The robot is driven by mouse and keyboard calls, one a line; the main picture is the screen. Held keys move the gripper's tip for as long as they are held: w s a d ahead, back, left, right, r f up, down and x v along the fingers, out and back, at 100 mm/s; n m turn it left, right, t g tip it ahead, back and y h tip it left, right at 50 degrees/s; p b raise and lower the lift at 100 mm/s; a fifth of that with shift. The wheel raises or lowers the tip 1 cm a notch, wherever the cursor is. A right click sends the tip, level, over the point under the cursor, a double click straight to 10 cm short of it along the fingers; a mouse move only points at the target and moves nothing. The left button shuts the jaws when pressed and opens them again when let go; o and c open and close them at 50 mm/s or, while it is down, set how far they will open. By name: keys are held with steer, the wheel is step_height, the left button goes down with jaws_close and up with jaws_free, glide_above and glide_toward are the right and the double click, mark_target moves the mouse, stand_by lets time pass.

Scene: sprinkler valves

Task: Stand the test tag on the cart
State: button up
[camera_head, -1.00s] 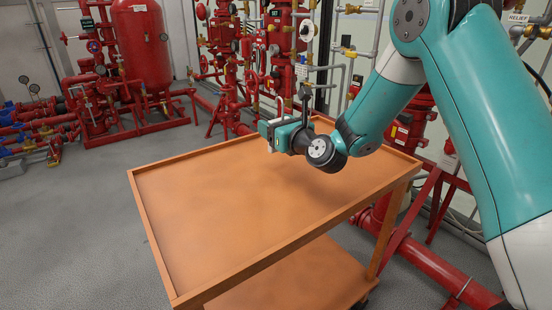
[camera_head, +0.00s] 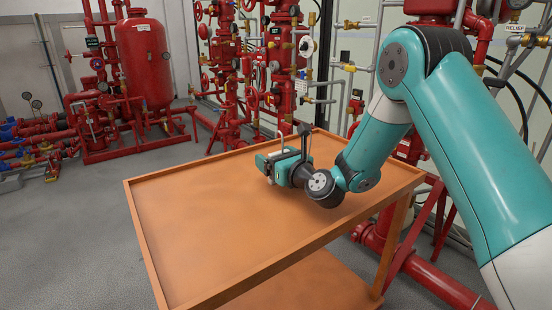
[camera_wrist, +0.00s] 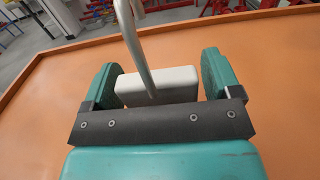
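The test tag is a pale grey-white block (camera_wrist: 165,88) with a bent metal rod rising from it, seen in the wrist view. It sits between the two teal fingers of my gripper (camera_wrist: 158,78), which touch or nearly touch its sides, so my gripper is shut on it. In the head view my gripper (camera_head: 265,166) is low over the back part of the orange cart (camera_head: 200,222), and a thin rod stands up beside it. The tag's lower part is hidden. I cannot tell whether it touches the cart top.
The cart top has a raised rim and is otherwise bare, with free room at the left and front. A lower shelf (camera_head: 310,285) shows beneath. Red pipes and valves (camera_head: 285,60) stand close behind the cart. A red tank (camera_head: 145,65) stands at the back left.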

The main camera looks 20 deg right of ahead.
steer(key=shift+r, duration=0.25)
steer(key=b+v, duration=0.7)
steer(key=v, duration=0.4)
steer(key=shift+s+f, duration=0.15)
steer(key=shift+f, duration=0.05)
steer(key=shift+s+d+r+b, duration=0.1)
steer(key=shift+s+r+b, duration=0.05)
steer(key=shift+s+b, duration=0.2)
